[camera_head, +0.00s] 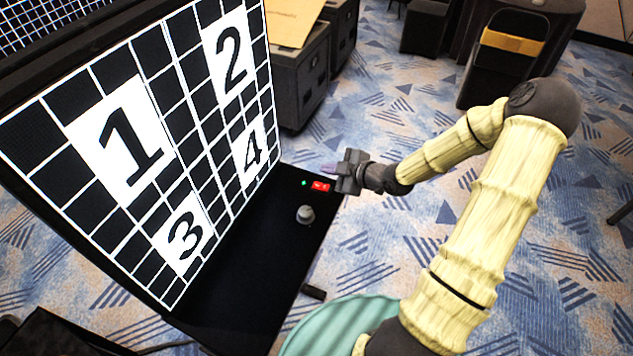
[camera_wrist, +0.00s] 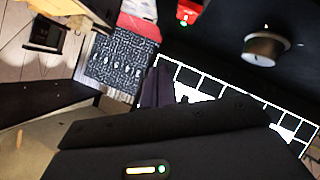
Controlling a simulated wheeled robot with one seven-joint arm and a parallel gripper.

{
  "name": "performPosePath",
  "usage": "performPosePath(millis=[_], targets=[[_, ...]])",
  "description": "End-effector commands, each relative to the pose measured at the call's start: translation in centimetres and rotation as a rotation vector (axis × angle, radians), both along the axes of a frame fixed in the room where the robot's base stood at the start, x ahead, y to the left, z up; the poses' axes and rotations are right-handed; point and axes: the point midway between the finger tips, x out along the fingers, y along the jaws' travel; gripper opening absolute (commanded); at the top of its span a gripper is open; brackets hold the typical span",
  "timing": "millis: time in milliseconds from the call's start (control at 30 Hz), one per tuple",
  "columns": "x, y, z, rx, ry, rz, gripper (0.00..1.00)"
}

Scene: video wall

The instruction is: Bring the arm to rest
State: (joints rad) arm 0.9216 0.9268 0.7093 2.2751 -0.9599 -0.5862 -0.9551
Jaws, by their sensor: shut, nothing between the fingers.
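My arm reaches in from the lower right of the head view in cream-coloured segments, bends at a dark elbow at the upper right, and points left. My gripper (camera_head: 334,170) is at its end, shut and empty, just above the right edge of the black console (camera_head: 262,262). It is close to a red lit switch (camera_head: 321,186) and a green light (camera_head: 304,183); I cannot tell from this angle whether it touches anything. The dark gripper body fills the lower part of the wrist view. The red switch (camera_wrist: 187,13) and a grey knob (camera_wrist: 263,48) show there too.
A large tilted screen (camera_head: 140,150) with a white grid and numbers 1 to 4 stands at left. The knob (camera_head: 305,214) rises from the console. Patterned carpet lies open around the arm.

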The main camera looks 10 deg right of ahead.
Motion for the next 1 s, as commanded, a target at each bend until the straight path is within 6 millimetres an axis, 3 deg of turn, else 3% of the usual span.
performPosePath(millis=[300,467,733,1000], targets=[[0.0,0.1,-0.1,-0.003,0.006,-0.001,0.0],[-0.8,0.4,-0.7,-0.037,0.106,-0.022,0.0],[-4.8,-0.1,-1.1,-0.163,0.462,-0.242,0.0],[-9.9,-1.0,2.5,-0.184,0.709,-0.615,0.0]])
